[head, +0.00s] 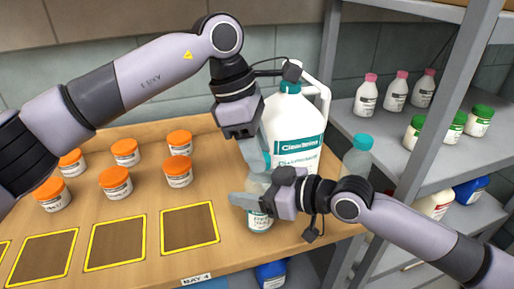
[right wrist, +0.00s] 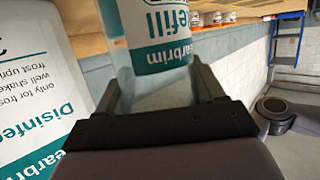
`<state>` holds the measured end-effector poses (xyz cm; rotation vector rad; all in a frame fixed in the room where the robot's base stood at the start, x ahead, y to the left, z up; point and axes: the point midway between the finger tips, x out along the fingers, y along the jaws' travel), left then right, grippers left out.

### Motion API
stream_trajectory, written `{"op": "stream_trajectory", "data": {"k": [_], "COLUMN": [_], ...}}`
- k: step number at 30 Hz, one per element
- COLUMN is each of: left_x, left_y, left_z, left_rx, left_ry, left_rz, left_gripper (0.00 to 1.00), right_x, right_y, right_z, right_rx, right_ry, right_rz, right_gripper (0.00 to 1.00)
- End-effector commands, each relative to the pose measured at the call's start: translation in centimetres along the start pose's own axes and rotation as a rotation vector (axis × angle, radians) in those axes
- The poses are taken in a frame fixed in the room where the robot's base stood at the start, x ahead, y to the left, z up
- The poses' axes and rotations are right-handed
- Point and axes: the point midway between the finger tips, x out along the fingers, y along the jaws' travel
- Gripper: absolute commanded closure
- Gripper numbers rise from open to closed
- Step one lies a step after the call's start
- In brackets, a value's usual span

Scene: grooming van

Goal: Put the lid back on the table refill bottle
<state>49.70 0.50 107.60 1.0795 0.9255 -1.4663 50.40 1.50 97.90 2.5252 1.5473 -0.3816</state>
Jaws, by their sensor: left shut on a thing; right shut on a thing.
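The refill bottle (head: 260,222), clear with a white and teal label, stands upright near the table's right front edge. My right gripper (head: 247,196) is shut around its upper body from the right. In the right wrist view the bottle (right wrist: 160,45) sits between the two fingers (right wrist: 163,90). My left gripper (head: 258,156) points down just above the bottle, shut on a small teal thing that looks like the lid (head: 266,161), mostly hidden by the fingers. Whether the lid touches the bottle's neck cannot be told; the neck is hidden.
A large white Clearbrim jug (head: 296,122) stands close behind the grippers. Several orange-lidded jars (head: 117,182) and yellow-framed squares (head: 115,243) are on the table (head: 150,215). A teal-capped bottle (head: 357,158) is behind my right arm, near a metal shelf (head: 400,135) with bottles and jars.

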Motion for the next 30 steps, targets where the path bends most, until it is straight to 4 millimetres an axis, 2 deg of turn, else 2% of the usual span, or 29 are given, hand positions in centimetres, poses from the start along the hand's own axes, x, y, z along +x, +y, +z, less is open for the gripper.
{"op": "stream_trajectory", "data": {"k": [30], "left_x": [0.18], "left_y": [0.51], "left_z": [0.5], "left_rx": [1.335], "left_ry": [0.006], "left_rz": [-0.415], "left_gripper": [0.88], "right_x": [0.0], "right_y": [-0.04], "right_z": [0.05], "right_rx": [-0.001], "right_ry": [-0.001], "right_rz": [-0.001], "right_gripper": [1.0]}}
